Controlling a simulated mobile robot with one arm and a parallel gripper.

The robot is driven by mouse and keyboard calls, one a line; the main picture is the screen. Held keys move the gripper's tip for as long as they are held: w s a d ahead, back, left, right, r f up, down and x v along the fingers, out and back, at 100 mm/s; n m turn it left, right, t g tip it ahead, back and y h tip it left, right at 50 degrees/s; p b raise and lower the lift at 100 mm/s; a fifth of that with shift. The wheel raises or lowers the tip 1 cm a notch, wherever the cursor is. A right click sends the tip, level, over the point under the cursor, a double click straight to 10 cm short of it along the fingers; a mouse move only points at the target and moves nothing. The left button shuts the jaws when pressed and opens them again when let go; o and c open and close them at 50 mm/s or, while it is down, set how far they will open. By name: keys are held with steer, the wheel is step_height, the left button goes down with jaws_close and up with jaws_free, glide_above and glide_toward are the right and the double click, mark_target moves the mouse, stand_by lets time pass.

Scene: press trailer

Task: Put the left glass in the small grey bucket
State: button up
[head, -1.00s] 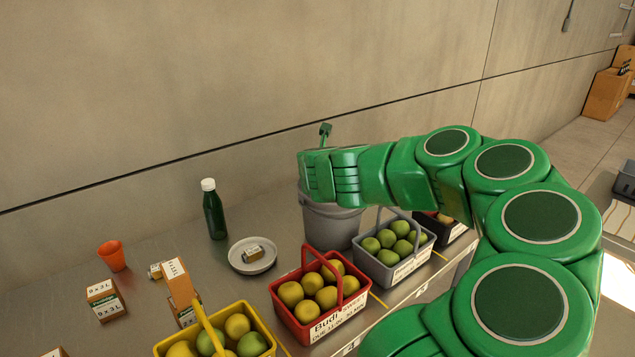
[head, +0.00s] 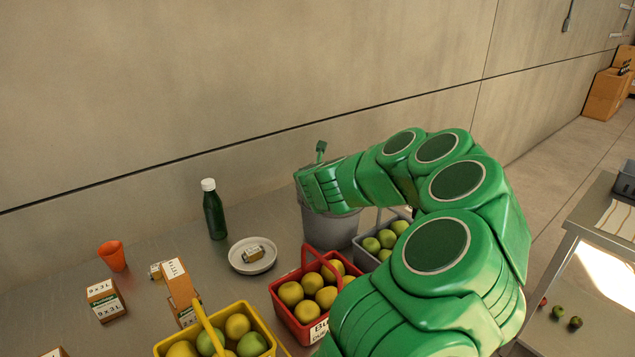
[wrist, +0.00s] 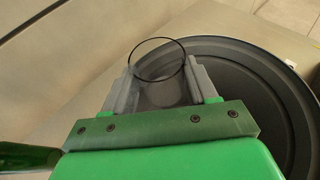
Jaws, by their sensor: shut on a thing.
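A clear glass (wrist: 157,62) with a thin dark rim is between the fingers of my gripper (wrist: 163,80) in the wrist view. My gripper is shut on it. The grey bucket (wrist: 262,62) opens beneath and to the right of the glass there; the glass overlaps the left part of its rim in the picture. How high the glass is above the rim I cannot tell. In the head view the bucket (head: 330,228) stands on the metal table near the wall, its top covered by my green arm. The gripper fingers and the glass are hidden there.
A red basket (head: 296,328) of yellow fruit and a grey basket (head: 364,262) of green fruit stand in front of the bucket. A white bowl (head: 240,265), a green bottle (head: 214,212), an orange cup (head: 112,256) and a yellow basket (head: 262,322) are to the left.

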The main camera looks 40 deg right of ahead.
steer(key=shift+f, duration=1.25)
steer(key=o, duration=1.3)
steer(key=shift+o, duration=0.2)
step_height(320, 180, up, 8)
steer(key=s+a, duration=0.1)
steer(key=s, duration=0.1)
steer(key=shift+a+r, duration=0.15)
steer(key=shift+a, duration=0.25)
